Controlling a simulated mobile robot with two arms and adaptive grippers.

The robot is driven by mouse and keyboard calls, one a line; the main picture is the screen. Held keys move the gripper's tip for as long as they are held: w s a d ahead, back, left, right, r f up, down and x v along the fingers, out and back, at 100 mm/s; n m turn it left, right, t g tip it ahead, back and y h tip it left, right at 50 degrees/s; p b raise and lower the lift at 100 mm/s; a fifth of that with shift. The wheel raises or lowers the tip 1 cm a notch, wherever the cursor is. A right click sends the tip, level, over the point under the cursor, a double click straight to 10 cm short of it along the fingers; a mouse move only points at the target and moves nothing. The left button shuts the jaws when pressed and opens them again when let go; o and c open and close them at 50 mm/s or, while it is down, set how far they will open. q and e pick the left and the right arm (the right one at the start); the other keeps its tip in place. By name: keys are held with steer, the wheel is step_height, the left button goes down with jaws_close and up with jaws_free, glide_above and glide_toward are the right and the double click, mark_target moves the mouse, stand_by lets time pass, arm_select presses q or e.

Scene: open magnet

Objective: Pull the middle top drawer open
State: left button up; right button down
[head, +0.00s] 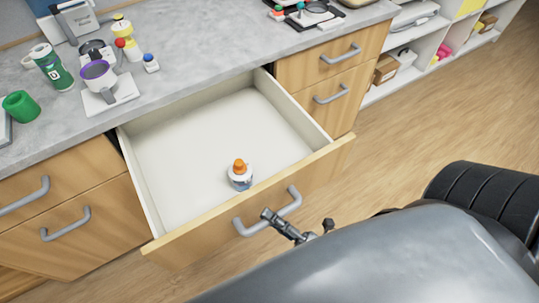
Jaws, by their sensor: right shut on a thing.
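The middle top drawer (205,140) is pulled well out from under the counter, with its white interior in plain view. Its wooden front carries a grey bar handle (291,203). My right gripper (275,219) is at the handle, shut on it near its middle. Part of the gripper and its wrist are hidden behind my own grey arm link. A small white bottle with an orange cap (240,175) stands upright in the drawer near the front panel. My left gripper is not in view.
The grey countertop (190,75) holds a kitchen scale (108,98), a green cup (20,106), a green can (53,68) and small bottles. Closed drawers flank the open one. A white shelf (440,50) stands at the right. Wooden floor (400,140) is clear there.

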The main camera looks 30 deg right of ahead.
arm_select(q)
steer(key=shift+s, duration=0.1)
arm_select(e)
steer(key=c, duration=1.2)
jaws_free()
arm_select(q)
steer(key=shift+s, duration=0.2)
arm_select(e)
steer(key=v, duration=1.2)
steer(key=shift+d+f, duration=0.1)
